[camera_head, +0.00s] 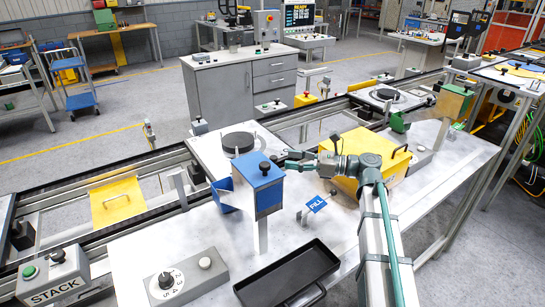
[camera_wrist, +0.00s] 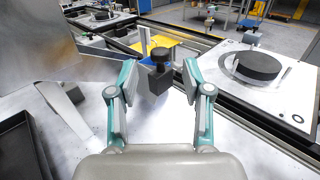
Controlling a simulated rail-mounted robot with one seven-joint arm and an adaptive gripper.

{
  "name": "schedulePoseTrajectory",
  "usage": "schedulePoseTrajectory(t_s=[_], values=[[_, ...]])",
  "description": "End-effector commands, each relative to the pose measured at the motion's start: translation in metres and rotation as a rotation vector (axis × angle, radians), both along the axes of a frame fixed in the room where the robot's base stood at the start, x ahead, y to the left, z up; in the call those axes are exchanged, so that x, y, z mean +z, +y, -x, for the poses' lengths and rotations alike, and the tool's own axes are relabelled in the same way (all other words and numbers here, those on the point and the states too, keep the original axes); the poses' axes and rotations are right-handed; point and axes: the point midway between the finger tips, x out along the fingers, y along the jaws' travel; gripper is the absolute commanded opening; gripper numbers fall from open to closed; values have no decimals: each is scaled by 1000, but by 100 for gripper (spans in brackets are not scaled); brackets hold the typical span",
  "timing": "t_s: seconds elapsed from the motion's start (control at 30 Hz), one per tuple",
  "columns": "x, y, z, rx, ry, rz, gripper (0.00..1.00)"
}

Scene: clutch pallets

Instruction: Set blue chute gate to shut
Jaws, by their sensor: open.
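The blue chute gate (camera_head: 257,190) is a blue box on a grey post above the work table, with a blue chute flap (camera_head: 222,193) at its left. In the wrist view my gripper (camera_wrist: 157,80) is open, and a black knob (camera_wrist: 159,55) on a dark block shows between and beyond the fingertips. I cannot tell whether the fingers touch it. The gate's opening is hidden.
A yellow box (camera_head: 370,158) with a handle stands right of the gripper. A blue FILL sign (camera_head: 316,203), a black tray (camera_head: 288,275) and a grey dial box (camera_head: 174,285) are in front. A pallet with a black disc (camera_head: 237,142) is behind. The conveyor runs along the table's back.

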Motion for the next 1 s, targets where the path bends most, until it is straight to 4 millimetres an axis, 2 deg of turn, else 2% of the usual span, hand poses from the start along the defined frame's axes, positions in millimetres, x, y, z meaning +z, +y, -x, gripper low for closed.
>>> schedulePoseTrajectory(t_s=[0.2,0.4,0.8,1.0], values=[[2,37,-5,3,1,1,49],[1,58,-9,1,-1,1,49],[-1,64,-10,-1,-1,1,49],[0,63,-10,-1,-1,1,16]])
